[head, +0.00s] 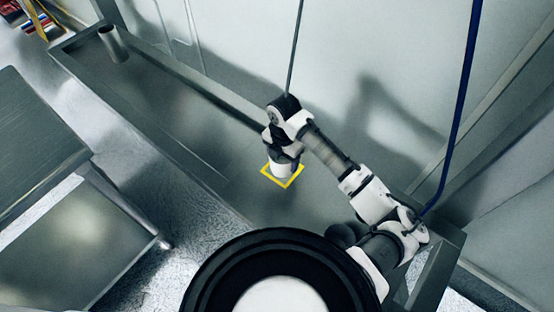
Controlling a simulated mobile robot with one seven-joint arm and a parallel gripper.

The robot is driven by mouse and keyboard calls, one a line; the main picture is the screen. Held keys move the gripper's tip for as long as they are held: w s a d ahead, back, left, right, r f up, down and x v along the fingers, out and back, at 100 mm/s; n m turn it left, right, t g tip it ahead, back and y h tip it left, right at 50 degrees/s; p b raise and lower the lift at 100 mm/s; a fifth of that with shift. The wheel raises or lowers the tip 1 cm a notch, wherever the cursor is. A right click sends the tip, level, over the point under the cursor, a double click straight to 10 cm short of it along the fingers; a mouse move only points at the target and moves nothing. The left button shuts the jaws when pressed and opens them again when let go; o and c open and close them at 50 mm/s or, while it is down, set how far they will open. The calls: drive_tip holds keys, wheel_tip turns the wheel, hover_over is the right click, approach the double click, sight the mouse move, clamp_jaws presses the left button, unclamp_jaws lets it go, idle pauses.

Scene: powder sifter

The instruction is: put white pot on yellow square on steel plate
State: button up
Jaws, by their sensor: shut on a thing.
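The white pot (283,169) is small and appears upright in the head view, directly below my gripper. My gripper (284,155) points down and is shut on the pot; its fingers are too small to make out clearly. The yellow square (295,180) is an outline on the grey steel plate (225,170). The pot appears within the outline and hides part of it. I cannot tell whether the pot's base touches the plate or hangs slightly above it.
A metal cylinder (113,44) stands at the plate's far left end. A pale wall rises behind the plate, with a thin dark rod (295,50) and a blue hose (463,100) in front. A steel table (35,125) stands at left. The plate left of the square is clear.

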drive_tip(key=shift+d+f, duration=0.1)
drive_tip(key=shift+f, duration=0.2)
drive_tip(key=o, duration=1)
drive_tip(key=shift+r, duration=0.1)
drive_tip(key=shift+r, duration=0.1)
drive_tip(key=shift+r+p, duration=3.35)
drive_tip(key=shift+r, duration=2.75)
